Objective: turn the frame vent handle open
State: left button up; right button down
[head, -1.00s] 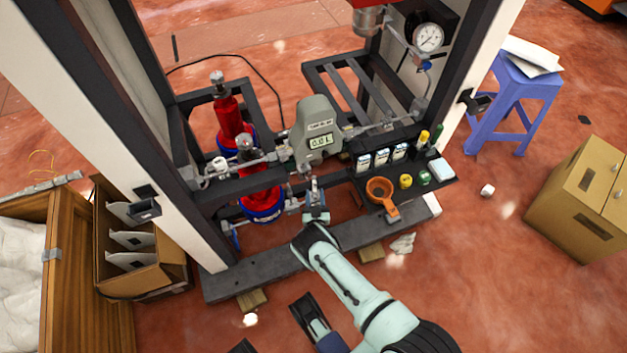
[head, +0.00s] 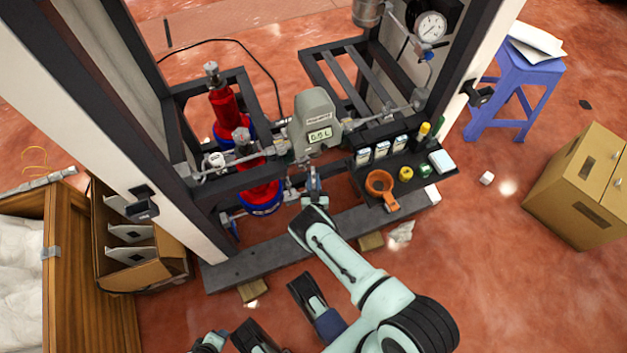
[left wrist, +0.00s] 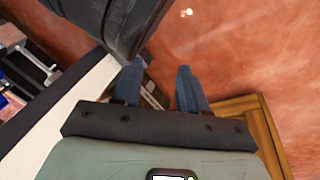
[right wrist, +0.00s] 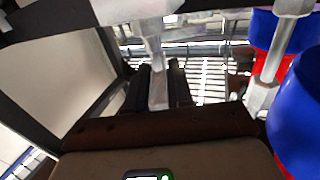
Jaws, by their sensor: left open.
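The dark rig frame (head: 300,245) carries a grey meter (head: 314,120) with a small display. My right gripper (head: 313,180) reaches in below the meter. In the right wrist view, the two dark fingers of my right gripper (right wrist: 158,75) lie on both sides of a silver metal lever (right wrist: 157,92), which fills the gap between them. It seems to be the vent handle, hanging down from pipework above; its far end is hidden. My left gripper (left wrist: 158,75) is open and empty, with its blue fingers apart over the floor, away from the handle.
Red cylinders with blue bases (head: 262,195) stand left of the right gripper. A cardboard box (head: 170,268) and a wooden crate (head: 62,250) stand left. A blue stool (head: 510,100) stands right.

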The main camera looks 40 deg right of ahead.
jog(key=shift+s+d+r+n+t+y, duration=0.15)
jog(key=shift+n+t+y, duration=0.3)
jog(key=shift+y, duration=0.25)
jog(key=shift+w+d+f+n+t+y, duration=0.1)
jog(key=shift+n+t+y, duration=0.25)
jog(key=shift+n+y, duration=0.3)
pick_arm(q)
jog(key=shift+w+d+r+p, duration=0.1)
jog(key=shift+w+r+p, duration=0.2)
jog(key=shift+w+r, duration=0.3)
pick_arm(e)
jog(key=shift+n+t+y, duration=0.5)
jog(key=shift+n+y, duration=0.3)
jog(key=shift+y, duration=0.55)
jog(key=c, duration=1.1)
grip_release()
pick_arm(q)
jog(key=s+d+r+g+h+p, duration=0.1)
jog(key=s+d+r+p, duration=0.2)
jog(key=s+r, duration=0.1)
jog(key=shift+s+r+p, duration=0.15)
jog(key=shift+s+p, duration=0.2)
jog(key=shift+s, duration=0.05)
pick_arm(e)
jog(key=v, duration=1.3)
jog(key=shift+s, duration=0.2)
